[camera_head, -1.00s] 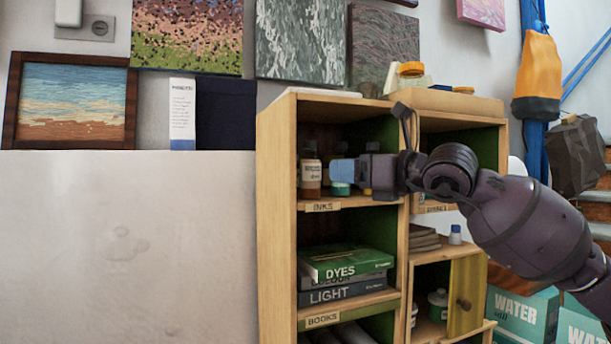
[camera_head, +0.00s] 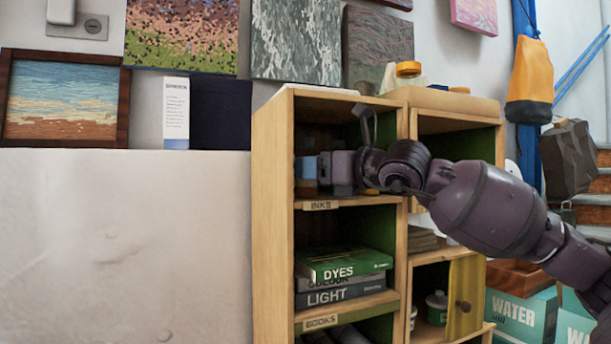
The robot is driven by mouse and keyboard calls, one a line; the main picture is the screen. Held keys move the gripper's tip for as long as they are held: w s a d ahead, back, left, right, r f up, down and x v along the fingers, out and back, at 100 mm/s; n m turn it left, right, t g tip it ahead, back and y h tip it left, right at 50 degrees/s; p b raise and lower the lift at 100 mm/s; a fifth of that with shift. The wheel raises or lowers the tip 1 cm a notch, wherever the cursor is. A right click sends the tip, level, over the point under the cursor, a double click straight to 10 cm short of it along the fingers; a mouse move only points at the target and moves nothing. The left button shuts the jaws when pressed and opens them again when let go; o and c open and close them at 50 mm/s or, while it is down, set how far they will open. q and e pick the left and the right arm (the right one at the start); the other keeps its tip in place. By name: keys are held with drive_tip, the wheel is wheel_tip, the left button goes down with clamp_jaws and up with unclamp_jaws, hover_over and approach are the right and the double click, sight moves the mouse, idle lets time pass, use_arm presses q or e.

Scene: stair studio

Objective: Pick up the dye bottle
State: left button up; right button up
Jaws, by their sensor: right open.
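My right gripper (camera_head: 307,172) reaches from the right into the upper shelf compartment of the wooden cabinet, just above the "INKS" label (camera_head: 321,205). Its jaws are open and point to the left, near the compartment's left wall. The gripper covers the spot where small bottles stand, so the dye bottle cannot be made out and I cannot tell whether it is between the fingers. My left gripper is not in view.
The wooden cabinet's left side wall (camera_head: 271,215) stands close to the fingertips. Below lie a green "DYES" book (camera_head: 343,264) and other books. A yellow-lidded jar (camera_head: 408,72) stands on top. The cabinet's right column has a partly open door (camera_head: 465,297).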

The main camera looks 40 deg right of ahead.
drive_tip(key=shift+x, duration=1.1)
drive_tip(key=shift+c, duration=0.4)
drive_tip(key=c, duration=0.7)
drive_tip(key=shift+r, duration=0.1)
